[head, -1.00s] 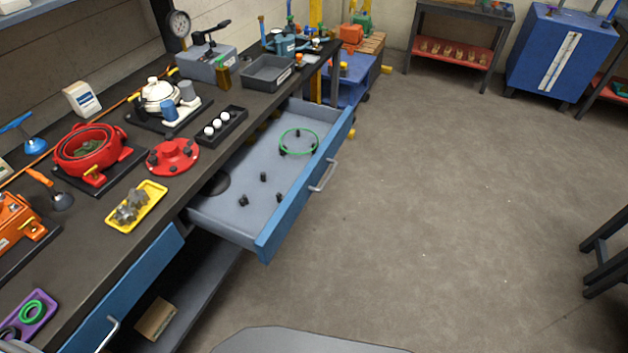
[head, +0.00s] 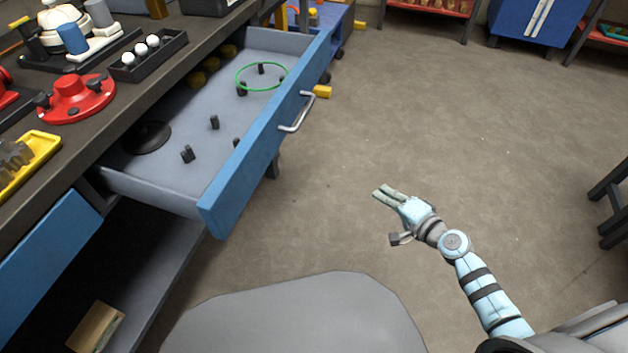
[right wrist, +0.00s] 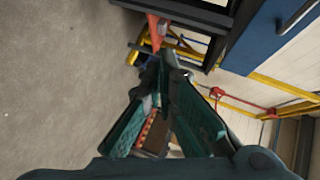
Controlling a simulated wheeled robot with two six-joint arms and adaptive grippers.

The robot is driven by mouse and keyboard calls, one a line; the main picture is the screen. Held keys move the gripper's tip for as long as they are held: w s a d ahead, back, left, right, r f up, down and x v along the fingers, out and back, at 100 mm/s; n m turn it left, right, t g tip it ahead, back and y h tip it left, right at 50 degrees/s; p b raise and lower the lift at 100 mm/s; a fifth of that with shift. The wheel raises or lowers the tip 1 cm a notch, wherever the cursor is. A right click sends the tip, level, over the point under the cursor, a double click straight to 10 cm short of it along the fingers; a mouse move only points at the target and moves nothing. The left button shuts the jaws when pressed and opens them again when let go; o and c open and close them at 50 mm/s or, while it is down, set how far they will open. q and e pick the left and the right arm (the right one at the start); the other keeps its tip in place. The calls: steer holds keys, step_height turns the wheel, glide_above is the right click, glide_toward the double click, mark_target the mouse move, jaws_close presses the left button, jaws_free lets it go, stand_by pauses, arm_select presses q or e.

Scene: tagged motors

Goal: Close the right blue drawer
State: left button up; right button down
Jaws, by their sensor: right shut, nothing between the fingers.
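The right blue drawer (head: 250,155) is pulled well out from under the workbench in the head view. Its blue front carries a silver handle (head: 297,113). Inside lie a green ring (head: 261,76), several small black pieces and a dark round disc (head: 147,138). Yellow pieces sit at the back. My right gripper (head: 385,214) is out in front of the drawer, to the right of the handle and apart from it, over the floor. It is shut and empty; its fingers converge in the right wrist view (right wrist: 162,75). My left gripper is not in view.
The workbench top (head: 105,112) holds a red flanged part (head: 75,98), a black tray of white balls (head: 148,55) and a yellow tray (head: 36,158). Another blue drawer front (head: 45,250) is at lower left. The floor before the open drawer is clear.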

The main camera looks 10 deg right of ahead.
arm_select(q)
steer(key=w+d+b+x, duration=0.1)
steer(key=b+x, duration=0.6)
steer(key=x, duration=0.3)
arm_select(e)
steer(key=w+a+r+m+t+y, duration=0.1)
steer(key=a+r+t+y, duration=0.15)
steer(key=r, duration=0.35)
steer(key=a+r+t+y, duration=0.1)
steer(key=a+r+y, duration=0.3)
steer(key=r, duration=0.2)
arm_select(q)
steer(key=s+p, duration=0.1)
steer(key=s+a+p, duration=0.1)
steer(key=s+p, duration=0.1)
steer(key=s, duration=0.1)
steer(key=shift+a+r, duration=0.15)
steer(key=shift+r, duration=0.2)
arm_select(e)
steer(key=s+a+x, duration=0.1)
steer(key=a+x, duration=0.1)
steer(key=x, duration=1.1)
steer(key=shift+s+a, duration=0.25)
steer(key=shift+s, duration=0.1)
